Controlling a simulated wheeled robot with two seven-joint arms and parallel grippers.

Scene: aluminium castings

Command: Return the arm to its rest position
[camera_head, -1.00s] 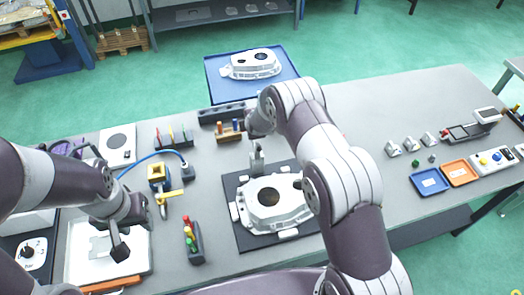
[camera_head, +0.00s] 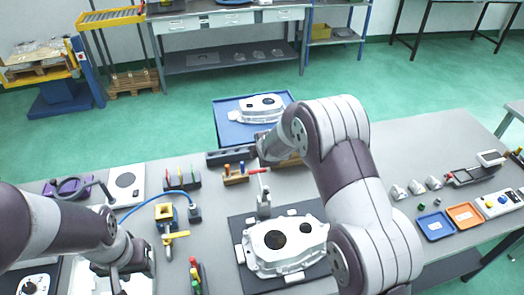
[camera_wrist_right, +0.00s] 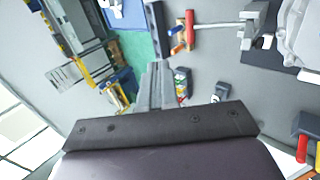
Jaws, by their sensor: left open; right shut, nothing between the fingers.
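My right arm (camera_head: 350,160) reaches in from the right and bends over the table behind the casting. Its gripper is hidden in the head view. In the right wrist view my right gripper (camera_wrist_right: 160,75) is shut and empty, above the bench. My left gripper (camera_head: 118,282) is open and points down at the lower left, over a white tray, and its tips are near the picture's edge. The aluminium casting (camera_head: 285,240) lies on a dark mat (camera_head: 243,282). A clamp with a red handle (camera_head: 258,170) stands at the casting's back edge.
A wooden block with coloured pegs (camera_head: 235,178) stands beside my right wrist. Blue tray (camera_head: 435,227) and orange tray (camera_head: 464,216) lie at the right. Bare grey bench (camera_head: 425,150) lies right of my right arm.

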